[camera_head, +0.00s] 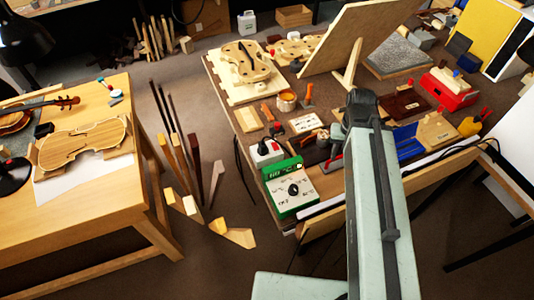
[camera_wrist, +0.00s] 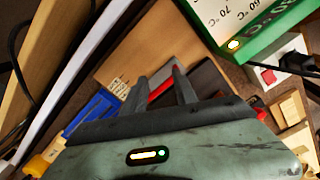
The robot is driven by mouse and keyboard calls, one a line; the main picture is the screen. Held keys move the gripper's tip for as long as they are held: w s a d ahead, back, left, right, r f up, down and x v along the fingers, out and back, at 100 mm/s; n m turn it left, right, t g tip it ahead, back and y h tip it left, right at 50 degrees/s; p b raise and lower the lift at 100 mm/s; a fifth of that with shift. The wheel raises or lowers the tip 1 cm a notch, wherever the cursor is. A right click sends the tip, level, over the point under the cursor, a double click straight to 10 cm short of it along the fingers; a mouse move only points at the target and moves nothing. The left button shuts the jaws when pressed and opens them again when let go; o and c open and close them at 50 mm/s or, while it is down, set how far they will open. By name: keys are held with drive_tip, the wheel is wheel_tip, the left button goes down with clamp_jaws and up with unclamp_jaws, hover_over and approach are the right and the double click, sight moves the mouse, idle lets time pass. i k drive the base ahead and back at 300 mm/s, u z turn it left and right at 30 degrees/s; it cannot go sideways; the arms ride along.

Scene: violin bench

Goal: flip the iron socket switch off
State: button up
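The iron socket is a white box (camera_head: 266,152) with a small red switch and a black plug, at the bench's left edge behind the green control box. In the wrist view the socket (camera_wrist: 258,88) is at the right, with its red switch (camera_wrist: 268,76) facing up and a black plug (camera_wrist: 297,63) beside it. Whether the switch is on or off cannot be told. My gripper (camera_wrist: 160,82) is open and empty, its fingers apart and to the left of the socket in the wrist view. It is mostly hidden behind my arm in the head view.
The green and white control box (camera_head: 290,190) with a black dial stands in front of the socket; it also shows in the wrist view (camera_wrist: 243,25). A red-handled tool (camera_head: 333,163) and blue items (camera_head: 407,142) lie near my arm. A table with violins (camera_head: 85,145) stands left.

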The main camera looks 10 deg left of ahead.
sight(275, 145)
drive_tip(key=u, duration=2.05)
drive_tip(key=i, duration=0.4)
drive_tip(key=z, duration=0.3)
